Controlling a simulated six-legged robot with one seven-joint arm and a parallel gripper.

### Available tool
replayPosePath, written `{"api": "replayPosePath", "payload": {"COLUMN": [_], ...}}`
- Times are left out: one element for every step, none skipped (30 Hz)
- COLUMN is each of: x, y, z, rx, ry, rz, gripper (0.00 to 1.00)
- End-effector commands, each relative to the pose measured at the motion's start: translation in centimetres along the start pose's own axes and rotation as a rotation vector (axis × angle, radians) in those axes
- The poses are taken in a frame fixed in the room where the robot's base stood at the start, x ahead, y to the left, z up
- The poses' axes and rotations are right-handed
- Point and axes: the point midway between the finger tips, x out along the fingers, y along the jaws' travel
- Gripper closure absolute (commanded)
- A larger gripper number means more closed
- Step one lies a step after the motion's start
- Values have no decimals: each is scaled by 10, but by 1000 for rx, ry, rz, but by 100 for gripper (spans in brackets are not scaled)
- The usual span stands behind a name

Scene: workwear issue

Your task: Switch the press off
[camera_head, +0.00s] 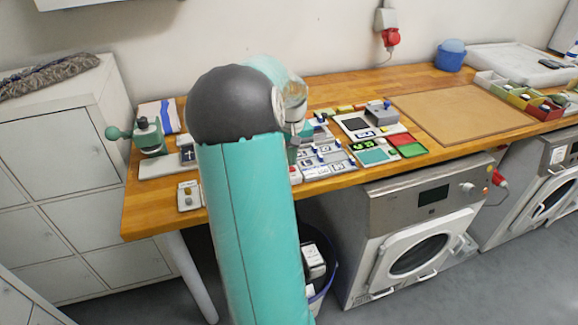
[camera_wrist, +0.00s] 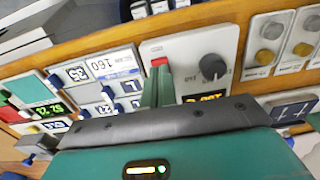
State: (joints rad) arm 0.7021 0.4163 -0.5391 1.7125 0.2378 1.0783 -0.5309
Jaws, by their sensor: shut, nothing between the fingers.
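A green device with a round side handle (camera_head: 149,137), possibly the press, stands at the left end of the wooden bench. In the wrist view a pale control panel (camera_wrist: 190,48) carries a red switch (camera_wrist: 159,62), a dark round knob (camera_wrist: 213,66) and a dark display with yellow characters (camera_wrist: 203,99). My gripper (camera_wrist: 158,78) is shut and empty, its fingertips right at the red switch; I cannot tell whether they touch it. The display is partly covered by my gripper and its text is not fully readable. My arm hides the panel in the head view.
Number panels with blue sliders (camera_wrist: 112,78) lie left of the control panel. Panels with orange and grey knobs (camera_wrist: 266,50) lie to its right. A brown board (camera_head: 460,108) and small coloured bins (camera_head: 520,97) occupy the bench's right. A washer-like machine (camera_head: 415,240) stands below.

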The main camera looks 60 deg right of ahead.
Motion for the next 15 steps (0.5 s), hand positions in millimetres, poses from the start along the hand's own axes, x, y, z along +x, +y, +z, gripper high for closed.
{"api": "replayPosePath", "payload": {"x": [1, 1, 2, 2, 2, 3, 3, 4, 4, 5, 5, 6, 6, 6, 7], "y": [0, 0, 0, 0, 0, 0, 0, 0, 0, 0, 0, 0, 0, 0, 0], "z": [0, 0, 0, 0, 0, 0, 0, 0, 0, 0, 0, 0, 0, 0, 0], "rx": [0, 0, 0, 0, 0, 0, 0, 0, 0, 0, 0, 0, 0, 0, 0], "ry": [0, 0, 0, 0, 0, 0, 0, 0, 0, 0, 0, 0, 0, 0, 0], "rz": [0, 0, 0, 0, 0, 0, 0, 0, 0, 0, 0, 0, 0, 0, 0], "gripper": [100, 100, 100, 100, 100, 100, 100, 100, 100, 100, 100, 100, 100, 100, 100]}}
